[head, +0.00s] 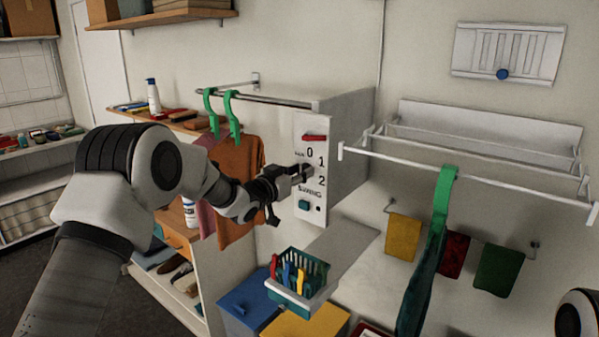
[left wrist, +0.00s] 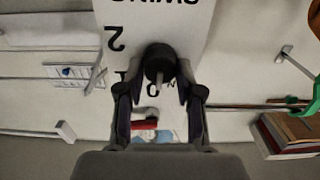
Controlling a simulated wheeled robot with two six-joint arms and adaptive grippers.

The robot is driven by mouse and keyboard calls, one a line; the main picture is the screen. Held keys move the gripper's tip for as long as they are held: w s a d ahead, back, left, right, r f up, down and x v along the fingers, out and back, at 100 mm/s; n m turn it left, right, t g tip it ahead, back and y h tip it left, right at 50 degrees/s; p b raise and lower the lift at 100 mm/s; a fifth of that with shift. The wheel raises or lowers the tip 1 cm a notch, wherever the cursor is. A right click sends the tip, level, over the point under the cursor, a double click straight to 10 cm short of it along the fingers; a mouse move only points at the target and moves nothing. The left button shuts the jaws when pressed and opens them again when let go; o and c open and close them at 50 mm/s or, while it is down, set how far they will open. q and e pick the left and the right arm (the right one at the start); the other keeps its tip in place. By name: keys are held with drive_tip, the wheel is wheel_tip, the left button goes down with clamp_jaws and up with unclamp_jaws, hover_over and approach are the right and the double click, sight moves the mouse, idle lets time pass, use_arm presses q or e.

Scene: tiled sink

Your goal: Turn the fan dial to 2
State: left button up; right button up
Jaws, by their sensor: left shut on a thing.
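The fan dial (left wrist: 158,62) is a dark round knob on a white panel (head: 311,128) marked 0, 1 and 2. My left gripper (head: 300,173) reaches the panel from the left and is shut on the dial. In the left wrist view, which shows the panel upside down, the fingers (left wrist: 158,92) sit on either side of the knob. A light pointer on the knob appears to face the 0 side; the fingers partly cover the numbers. In the head view the gripper hides most of the dial. My right gripper is not in view.
A red part (head: 315,138) sits above the numbers and a teal button (head: 304,204) below them. A rail with green hangers (head: 232,115) and an orange cloth (head: 238,165) is left of the panel. A basket of pegs (head: 296,290) stands below.

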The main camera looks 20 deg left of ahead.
use_arm(q)
drive_tip(key=shift+m+b, duration=0.5)
drive_tip(key=shift+b, duration=0.35)
drive_tip(key=m+b, duration=1.8)
drive_tip(key=shift+d, duration=0.15)
drive_tip(key=m+b, duration=0.3)
drive_tip(key=m, duration=0.2)
drive_tip(key=shift+f, duration=0.1)
drive_tip(key=shift+w, duration=0.1)
drive_tip(key=shift+f, duration=0.1)
